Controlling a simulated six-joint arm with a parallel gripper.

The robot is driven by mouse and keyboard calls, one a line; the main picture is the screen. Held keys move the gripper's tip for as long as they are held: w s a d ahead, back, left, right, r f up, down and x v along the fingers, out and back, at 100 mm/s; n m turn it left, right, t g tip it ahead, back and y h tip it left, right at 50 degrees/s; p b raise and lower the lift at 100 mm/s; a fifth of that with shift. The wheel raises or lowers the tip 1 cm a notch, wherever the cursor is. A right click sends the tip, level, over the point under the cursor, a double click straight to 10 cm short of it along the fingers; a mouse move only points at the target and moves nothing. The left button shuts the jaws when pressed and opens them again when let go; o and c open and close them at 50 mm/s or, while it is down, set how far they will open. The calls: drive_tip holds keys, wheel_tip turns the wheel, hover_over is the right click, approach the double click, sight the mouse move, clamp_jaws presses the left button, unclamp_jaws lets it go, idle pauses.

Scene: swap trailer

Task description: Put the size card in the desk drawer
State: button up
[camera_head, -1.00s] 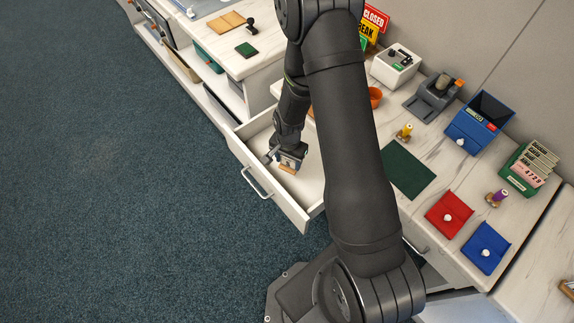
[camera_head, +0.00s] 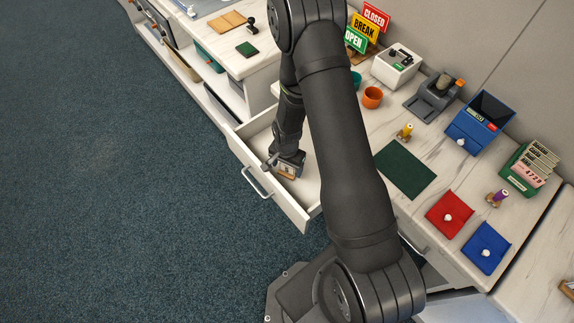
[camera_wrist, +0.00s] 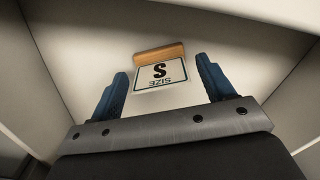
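The size card (camera_wrist: 160,74), white with a black "S" and the word SIZE, has a wooden strip along one edge. It is inside the open desk drawer (camera_head: 264,177), whose pale floor shows around it in the wrist view. My gripper (camera_wrist: 162,68) is open, with its blue fingers on either side of the card and a gap visible on both sides.
The drawer walls stand close around my gripper, with a bar handle on the front. The desktop holds a green mat (camera_head: 404,168), a red pouch (camera_head: 449,214), a blue pouch (camera_head: 483,247), an orange cup (camera_head: 372,97) and a card box (camera_head: 532,168). My arm hides part of the desk.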

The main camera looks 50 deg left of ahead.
drive_tip(key=shift+r, duration=0.1)
wheel_tip(320, 180, up, 12)
idle(0.8)
wheel_tip(320, 180, down, 12)
drive_tip(key=shift+f, duration=0.1)
drive_tip(key=shift+r, duration=0.8)
idle(0.5)
